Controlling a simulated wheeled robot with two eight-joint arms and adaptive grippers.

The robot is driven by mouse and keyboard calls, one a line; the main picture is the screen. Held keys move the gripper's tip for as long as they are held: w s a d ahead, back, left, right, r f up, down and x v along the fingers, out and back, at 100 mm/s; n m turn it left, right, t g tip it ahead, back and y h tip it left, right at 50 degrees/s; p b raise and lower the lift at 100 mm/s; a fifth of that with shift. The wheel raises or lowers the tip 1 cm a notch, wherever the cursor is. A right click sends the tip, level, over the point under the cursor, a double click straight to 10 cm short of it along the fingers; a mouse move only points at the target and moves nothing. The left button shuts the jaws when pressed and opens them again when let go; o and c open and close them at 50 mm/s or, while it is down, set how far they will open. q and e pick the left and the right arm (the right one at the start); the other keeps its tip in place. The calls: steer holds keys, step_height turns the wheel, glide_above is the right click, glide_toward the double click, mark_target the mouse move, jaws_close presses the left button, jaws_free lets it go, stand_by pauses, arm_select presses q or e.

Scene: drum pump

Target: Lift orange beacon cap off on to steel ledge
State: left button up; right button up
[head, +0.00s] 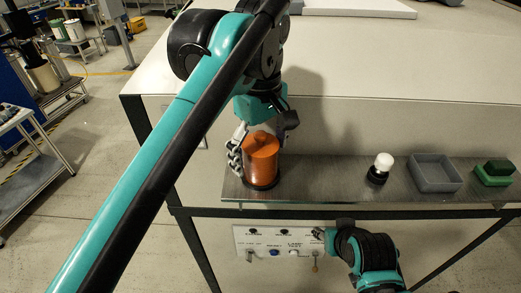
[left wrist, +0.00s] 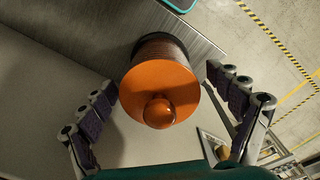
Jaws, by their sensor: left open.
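The orange beacon cap (head: 262,160) is a cylinder standing upright on a dark round base at the left end of the steel ledge (head: 325,182). In the left wrist view the cap (left wrist: 155,85) shows its orange top with a round knob. My left gripper (head: 262,138) is open above the cap. Its fingers (left wrist: 160,82) stand apart on either side of it, with gaps visible in the wrist view. My right gripper (head: 322,234) is low in front, by the panel under the ledge; its fingers are too small to read.
On the ledge to the right stand a white bulb on a black base (head: 379,168), a grey open tray (head: 435,186) and a green block (head: 493,172). A switch panel (head: 262,243) is below the ledge. Bare ledge lies between the cap and the bulb.

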arm_select(q)
steer(key=shift+w+f, duration=0.15)
steer(key=shift+f, duration=0.65)
steer(key=shift+s, duration=0.2)
steer(key=c, duration=1.2)
steer(key=shift+r, duration=0.1)
steer(key=shift+c, duration=0.2)
